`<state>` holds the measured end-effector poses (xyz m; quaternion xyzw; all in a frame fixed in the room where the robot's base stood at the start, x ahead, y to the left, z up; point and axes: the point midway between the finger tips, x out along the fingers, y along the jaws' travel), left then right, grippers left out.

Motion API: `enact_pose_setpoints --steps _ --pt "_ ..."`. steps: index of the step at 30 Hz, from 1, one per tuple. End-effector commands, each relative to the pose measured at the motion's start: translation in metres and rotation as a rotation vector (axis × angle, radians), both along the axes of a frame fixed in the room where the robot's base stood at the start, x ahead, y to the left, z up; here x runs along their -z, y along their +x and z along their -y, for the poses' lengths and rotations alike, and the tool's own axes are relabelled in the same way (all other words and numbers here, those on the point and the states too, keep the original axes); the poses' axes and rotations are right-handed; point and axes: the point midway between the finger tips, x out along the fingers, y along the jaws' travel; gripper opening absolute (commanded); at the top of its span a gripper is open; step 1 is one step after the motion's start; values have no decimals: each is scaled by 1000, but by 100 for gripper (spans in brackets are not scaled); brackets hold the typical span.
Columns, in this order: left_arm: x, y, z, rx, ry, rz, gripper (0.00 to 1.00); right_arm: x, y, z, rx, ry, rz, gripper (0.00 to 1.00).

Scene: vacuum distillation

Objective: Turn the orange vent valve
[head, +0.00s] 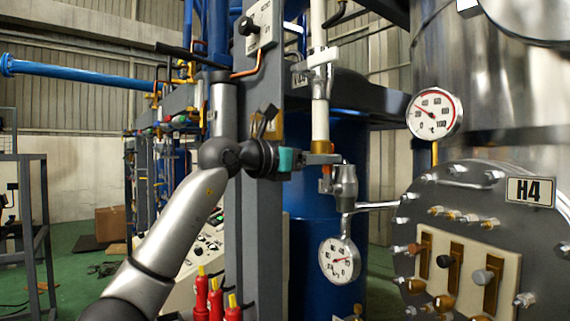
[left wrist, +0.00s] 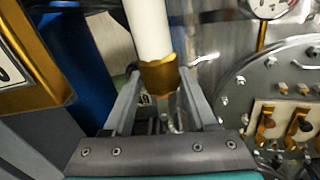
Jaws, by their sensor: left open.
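The orange vent valve (head: 321,147) shows as an orange-gold collar at the lower end of a vertical white pipe (head: 320,112), above a grey metal fitting (head: 346,185). In the left wrist view the orange-gold collar (left wrist: 159,75) is between the two fingers. My left gripper (head: 325,159) reaches in from the left at the collar's height, with its fingers on either side of it. The left gripper (left wrist: 158,88) is open; I cannot tell whether a finger touches the collar. Part of the valve is hidden behind the fingers. My right gripper is not in view.
A pressure gauge (head: 340,261) hangs just below the fitting. A grey post (head: 258,220) stands close behind my left wrist. A steel vessel with a flanged panel marked H4 (head: 531,191) and a dial gauge (head: 434,114) stand at the right. Red-handled tools (head: 216,300) are below.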

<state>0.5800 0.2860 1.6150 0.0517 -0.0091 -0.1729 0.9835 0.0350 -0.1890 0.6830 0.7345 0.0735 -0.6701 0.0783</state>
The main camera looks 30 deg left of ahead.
Motion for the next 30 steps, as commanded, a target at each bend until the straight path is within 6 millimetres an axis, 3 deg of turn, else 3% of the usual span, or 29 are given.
enact_pose_setpoints --steps 9,15,21,30 --pt "5 -71 -27 -4 3 0 57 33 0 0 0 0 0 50" --pt "3 -103 -38 -3 2 -1 57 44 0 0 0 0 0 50" --pt "2 -117 -42 0 0 -2 57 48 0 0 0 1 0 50" --pt "1 -118 -43 1 -1 -1 57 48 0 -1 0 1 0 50"
